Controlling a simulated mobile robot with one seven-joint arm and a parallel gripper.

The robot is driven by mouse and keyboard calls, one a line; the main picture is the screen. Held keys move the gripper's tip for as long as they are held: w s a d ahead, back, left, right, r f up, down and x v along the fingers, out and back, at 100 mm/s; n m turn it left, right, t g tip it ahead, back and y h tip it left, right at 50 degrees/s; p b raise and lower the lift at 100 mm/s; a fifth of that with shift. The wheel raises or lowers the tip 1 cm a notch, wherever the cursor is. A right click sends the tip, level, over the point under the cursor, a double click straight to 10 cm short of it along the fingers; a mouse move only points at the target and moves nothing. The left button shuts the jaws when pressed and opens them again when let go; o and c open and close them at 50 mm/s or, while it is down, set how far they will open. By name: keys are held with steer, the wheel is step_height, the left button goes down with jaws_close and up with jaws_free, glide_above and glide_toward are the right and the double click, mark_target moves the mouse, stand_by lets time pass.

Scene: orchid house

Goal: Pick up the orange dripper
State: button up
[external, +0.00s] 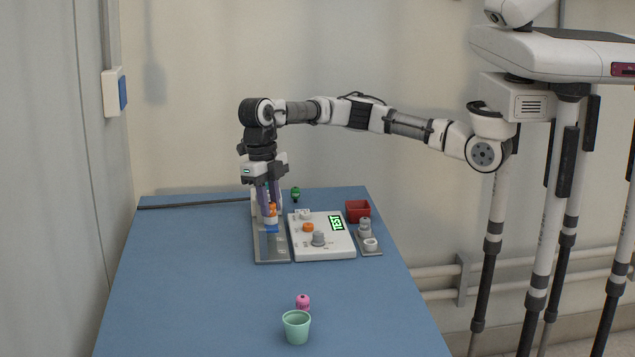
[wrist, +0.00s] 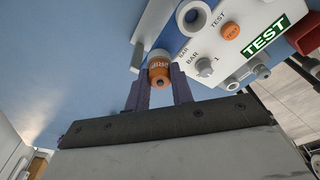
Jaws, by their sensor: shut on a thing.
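The orange dripper (wrist: 159,72) sits between the two purple fingers of my gripper (wrist: 160,82) in the wrist view, with a pale part at its far end. My gripper (external: 268,204) is shut on it. In the external view the orange dripper (external: 271,209) shows at the fingertips, above the grey tray (external: 271,250). A white and blue part shows just under it. I cannot tell whether the dripper touches anything below.
A white panel (external: 330,250) with a green display, an orange knob and a grey knob stands right of the tray. A red box (external: 357,210), a green item (external: 295,194) and small grey fittings are nearby. A pink item (external: 303,301) and mint cup (external: 296,326) stand in front.

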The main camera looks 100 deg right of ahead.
step_height(320, 180, up, 28)
steer(key=p, duration=0.3)
